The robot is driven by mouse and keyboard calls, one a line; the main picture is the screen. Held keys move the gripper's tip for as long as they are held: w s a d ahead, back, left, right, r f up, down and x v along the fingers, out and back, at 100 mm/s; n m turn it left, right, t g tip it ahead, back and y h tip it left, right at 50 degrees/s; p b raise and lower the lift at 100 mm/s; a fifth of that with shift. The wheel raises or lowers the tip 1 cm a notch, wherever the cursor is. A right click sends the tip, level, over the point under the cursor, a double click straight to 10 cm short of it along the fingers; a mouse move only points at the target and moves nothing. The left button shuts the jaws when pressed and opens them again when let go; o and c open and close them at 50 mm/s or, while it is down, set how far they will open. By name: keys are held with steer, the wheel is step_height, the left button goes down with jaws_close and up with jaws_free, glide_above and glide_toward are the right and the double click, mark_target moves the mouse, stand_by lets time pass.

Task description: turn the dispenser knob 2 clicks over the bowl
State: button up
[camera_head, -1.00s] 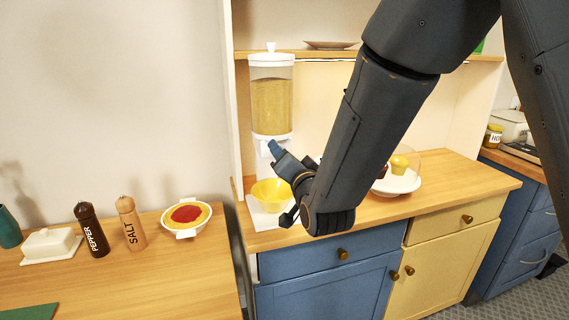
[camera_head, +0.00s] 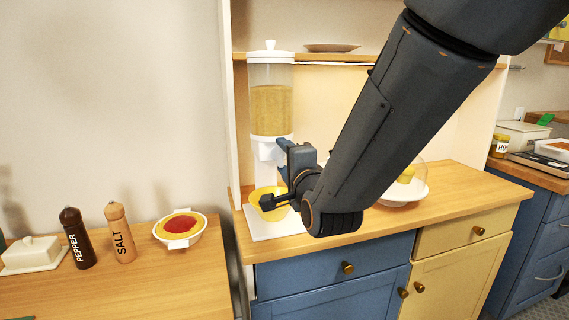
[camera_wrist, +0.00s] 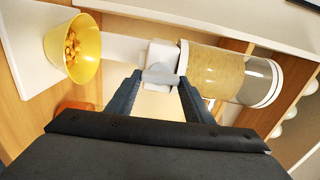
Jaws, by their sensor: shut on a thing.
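The dispenser (camera_head: 270,108) stands against the back of the hutch, a clear cylinder part filled with tan cereal. It also shows lying sideways in the wrist view (camera_wrist: 215,73). The yellow bowl (camera_head: 262,206) stands on the dispenser's white base below the spout. In the wrist view the bowl (camera_wrist: 88,62) holds some cereal pieces. My gripper (camera_wrist: 160,84) is shut on the dispenser knob (camera_wrist: 160,75), a pale piece at the front of the white spout housing. In the head view my gripper (camera_head: 280,150) is at the spout, and it hides the knob.
A dish with red filling (camera_head: 181,230), a salt mill (camera_head: 121,233), a pepper mill (camera_head: 76,238) and a butter dish (camera_head: 34,255) stand on the left table. A glass-domed plate (camera_head: 408,192) stands right of my arm. A shelf (camera_head: 330,57) runs above.

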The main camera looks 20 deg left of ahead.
steer(key=shift+m, duration=0.3)
steer(key=o, duration=1.1)
steer(key=shift+c, duration=0.2)
steer(key=b+v, duration=0.1)
steer(key=v, duration=0.6)
steer(key=shift+s+d, duration=0.25)
steer(key=shift+s, duration=0.1)
